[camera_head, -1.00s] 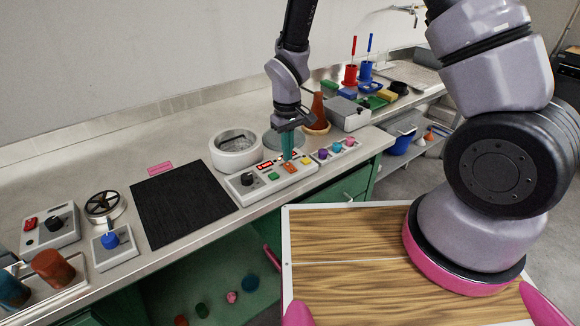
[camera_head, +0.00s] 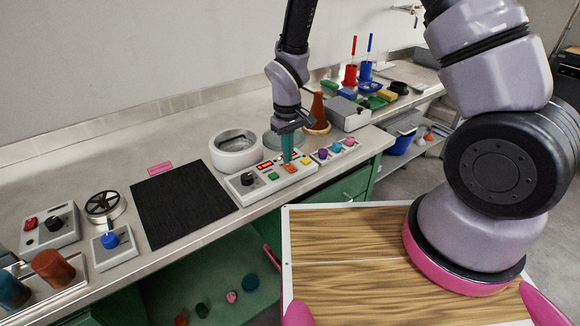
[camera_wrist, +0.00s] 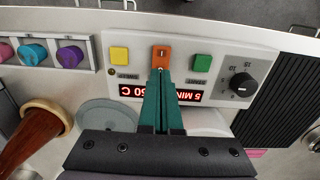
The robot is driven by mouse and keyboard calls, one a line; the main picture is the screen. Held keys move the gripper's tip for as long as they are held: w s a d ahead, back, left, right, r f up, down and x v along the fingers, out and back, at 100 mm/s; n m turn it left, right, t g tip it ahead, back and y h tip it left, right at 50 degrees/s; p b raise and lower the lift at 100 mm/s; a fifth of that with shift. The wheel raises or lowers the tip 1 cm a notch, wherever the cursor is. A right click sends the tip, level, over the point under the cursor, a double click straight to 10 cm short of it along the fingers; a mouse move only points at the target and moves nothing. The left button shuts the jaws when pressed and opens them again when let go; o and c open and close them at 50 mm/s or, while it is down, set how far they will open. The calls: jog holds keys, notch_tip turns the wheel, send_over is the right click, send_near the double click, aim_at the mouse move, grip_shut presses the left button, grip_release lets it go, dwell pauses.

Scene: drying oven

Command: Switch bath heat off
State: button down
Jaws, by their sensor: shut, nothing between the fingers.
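The white control panel (camera_head: 243,190) sits at the bench's front edge, before the white round bath (camera_head: 236,150). In the wrist view the panel (camera_wrist: 221,85) carries a yellow button (camera_wrist: 119,55), an orange rocker switch (camera_wrist: 161,57), a green button (camera_wrist: 202,63), a black dial (camera_wrist: 243,85) and a lit red display (camera_wrist: 187,94). My gripper (camera_wrist: 161,74) is shut and empty, its teal fingertips at the lower edge of the orange switch. I cannot tell whether they touch it. In the head view my gripper (camera_head: 288,159) points down over the orange switch (camera_head: 290,169).
A strip of purple, blue and pink knobs (camera_head: 336,148) stands right of the panel. A black mat (camera_head: 183,200) lies to the left. A brown flask (camera_head: 317,110) and a grey box (camera_head: 347,115) stand behind. A wood-topped surface (camera_head: 350,260) is in front.

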jog(key=shift+f, duration=0.6)
jog(key=shift+r, duration=3.55)
jog(key=d+r+m+t+y, duration=0.1)
jog(key=d+r+m, duration=0.2)
jog(key=d+r, duration=0.5)
jog(key=d+r+m+t+y, duration=0.15)
jog(key=d+r, duration=0.25)
jog(key=r, duration=0.9)
jog(key=s+d+r+m+t, duration=0.4)
jog(key=s+d+r+m, duration=0.2)
jog(key=s+d+r, duration=0.4)
notch_tip(320, 180, up, 3)
jog(key=shift+s+d+t, duration=0.35)
jog(key=shift+s+d, duration=0.05)
jog(key=shift+s, duration=0.75)
